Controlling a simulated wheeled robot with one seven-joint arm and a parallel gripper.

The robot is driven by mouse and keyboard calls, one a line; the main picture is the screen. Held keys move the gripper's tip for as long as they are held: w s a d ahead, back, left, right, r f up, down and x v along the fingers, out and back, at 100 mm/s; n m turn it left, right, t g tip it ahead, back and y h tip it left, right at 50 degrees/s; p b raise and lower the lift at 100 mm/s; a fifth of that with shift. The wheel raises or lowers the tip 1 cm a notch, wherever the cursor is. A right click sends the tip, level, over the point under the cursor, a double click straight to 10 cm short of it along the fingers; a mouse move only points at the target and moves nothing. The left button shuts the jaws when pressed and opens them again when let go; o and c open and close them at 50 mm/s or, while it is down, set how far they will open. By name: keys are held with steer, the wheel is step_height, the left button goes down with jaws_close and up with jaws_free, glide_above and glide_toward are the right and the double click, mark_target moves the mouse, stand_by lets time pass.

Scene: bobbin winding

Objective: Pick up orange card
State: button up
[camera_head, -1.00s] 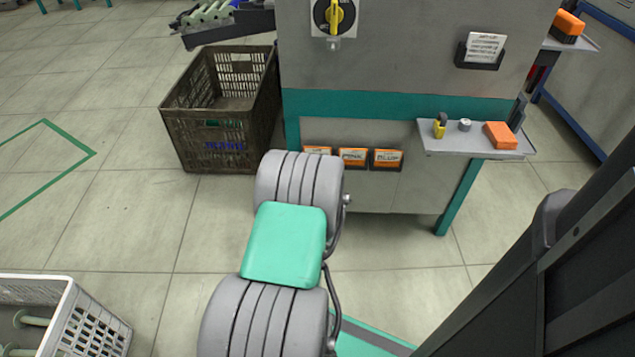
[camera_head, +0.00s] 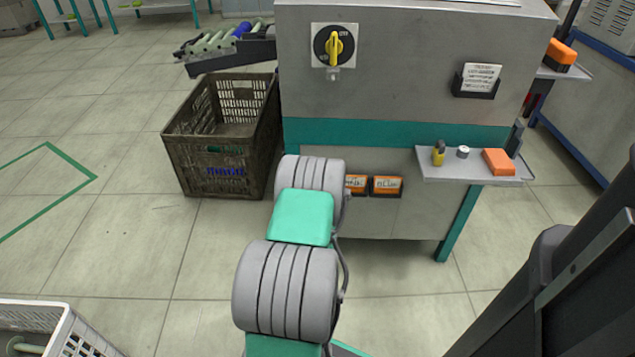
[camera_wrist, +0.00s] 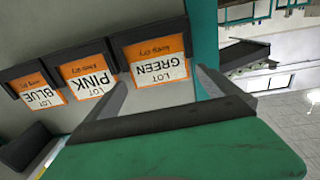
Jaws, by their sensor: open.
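Three orange cards with white labels sit in dark holders on the machine's front. The wrist view shows them upside down: the GREEN lot card (camera_wrist: 157,64), the PINK lot card (camera_wrist: 88,78) and the BLUE lot card (camera_wrist: 37,97). In the head view, the BLUE card (camera_head: 387,185) shows and the PINK card (camera_head: 355,183) is partly covered by my arm; the GREEN card is hidden. My gripper (camera_wrist: 160,88) is open and empty. Its fingers appear on either side of the GREEN card's lower picture edge; I cannot tell whether they touch it.
A small shelf (camera_head: 450,171) juts out right of the cards, holding an orange block (camera_head: 498,161), a yellow item (camera_head: 438,153) and a small grey cylinder (camera_head: 462,152). A dark crate (camera_head: 215,165) stands left of the machine. A white basket (camera_head: 75,335) is at the lower left.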

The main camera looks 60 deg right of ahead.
steer(key=shift+w+d, duration=0.1)
steer(key=shift+d, duration=0.15)
steer(key=shift+c, duration=0.2)
steer(key=c, duration=1.2)
